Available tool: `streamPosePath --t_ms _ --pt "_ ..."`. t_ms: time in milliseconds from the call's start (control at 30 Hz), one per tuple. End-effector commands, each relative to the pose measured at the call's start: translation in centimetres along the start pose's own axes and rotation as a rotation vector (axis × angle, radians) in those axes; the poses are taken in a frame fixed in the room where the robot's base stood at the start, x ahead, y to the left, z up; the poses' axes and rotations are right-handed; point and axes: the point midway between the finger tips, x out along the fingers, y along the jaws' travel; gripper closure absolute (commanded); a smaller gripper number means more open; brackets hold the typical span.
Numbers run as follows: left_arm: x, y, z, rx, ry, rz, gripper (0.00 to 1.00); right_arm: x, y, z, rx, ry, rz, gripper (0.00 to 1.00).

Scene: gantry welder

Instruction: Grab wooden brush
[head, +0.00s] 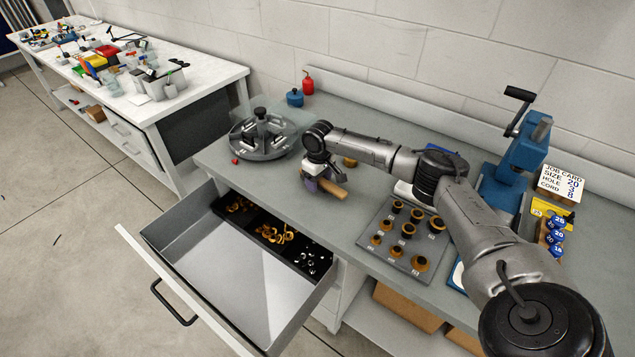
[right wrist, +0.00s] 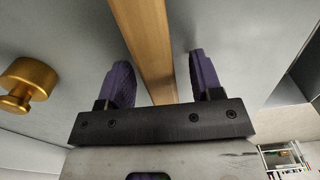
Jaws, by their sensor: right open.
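The wooden brush shows as a tan wooden handle (head: 335,188) on the grey bench top, near its front edge. In the right wrist view the handle (right wrist: 146,40) runs lengthwise between the two purple fingers. My right gripper (head: 314,186) is low over the bench at the brush, and part of the brush is hidden behind it. In the right wrist view the right gripper (right wrist: 160,72) is open, with a gap between each finger and the handle. The bristles cannot be made out. My left gripper is not in view.
A brass knob-like piece (right wrist: 28,82) stands beside the brush. A round dark fixture (head: 262,138) is to the left. A board with several brass-and-black pieces (head: 385,248) is to the right. An open drawer (head: 215,270) juts out below the bench's front edge.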

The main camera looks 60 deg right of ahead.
Motion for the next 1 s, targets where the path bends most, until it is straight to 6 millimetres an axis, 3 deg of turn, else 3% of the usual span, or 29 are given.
streamPosePath --t_ms 67,633,1000 --pt "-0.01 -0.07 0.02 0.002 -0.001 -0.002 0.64 -0.04 0.01 0.00 0.000 0.000 0.000 0.43" --pt "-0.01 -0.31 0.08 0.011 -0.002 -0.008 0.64 -0.07 0.01 0.00 0.000 0.000 0.000 0.97" --pt "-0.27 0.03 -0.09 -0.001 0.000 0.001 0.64 -0.77 0.03 -0.02 0.000 0.001 0.000 0.97"
